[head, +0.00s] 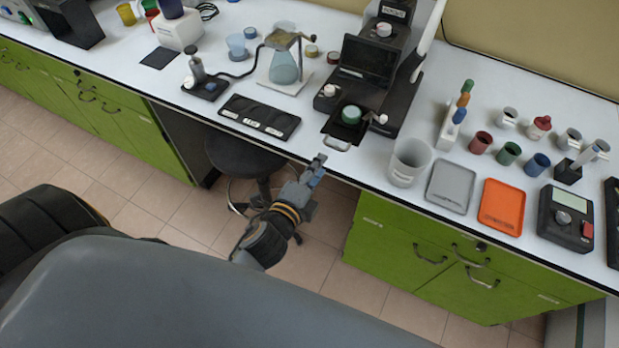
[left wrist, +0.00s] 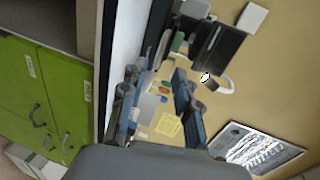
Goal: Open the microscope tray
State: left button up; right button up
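The black microscope (head: 370,62) stands on the white bench right of the middle in the head view. Its dark tray (head: 342,129) sticks out at its front, with a light loop handle (head: 337,143) near the bench's front edge. A green-topped round container (head: 351,115) sits at the tray. My left gripper (head: 319,164) is just off the bench's front edge, a little below and left of the handle, apart from it. In the left wrist view its two fingers (left wrist: 157,75) stand apart with nothing gripped between them. My right gripper is not in view.
A black three-well holder (head: 260,116) lies left of the tray. A clear beaker (head: 409,162), a grey tray (head: 451,186) and an orange tray (head: 502,206) are to the right. A round stool (head: 244,152) stands under the bench near my left arm.

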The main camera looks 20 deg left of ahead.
pick_arm(q)
jog(key=shift+v, duration=2.2)
jog(key=s+f+n+g+b, duration=0.1)
jog(key=s+f+n+g, duration=0.25)
jog(key=f, duration=1.15)
jog(key=s+f+n+g+b, duration=0.1)
jog(key=s+f+n+g, duration=0.3)
jog(key=f, duration=1.1)
jog(key=s+a+f+n+g, duration=0.2)
jog(key=s+f, duration=0.5)
jog(key=s, duration=0.1)
jog(key=s+a+f+n+g+b, duration=0.1)
jog(key=s+a+f+n+g, duration=0.1)
jog(key=s+f, duration=0.5)
jog(key=s+a+f+n+g, duration=0.2)
jog(key=s+f+n+g, duration=0.1)
jog(key=s+f, duration=0.4)
jog(key=s+n, duration=0.1)
jog(key=s, duration=0.2)
jog(key=shift+y, duration=0.3)
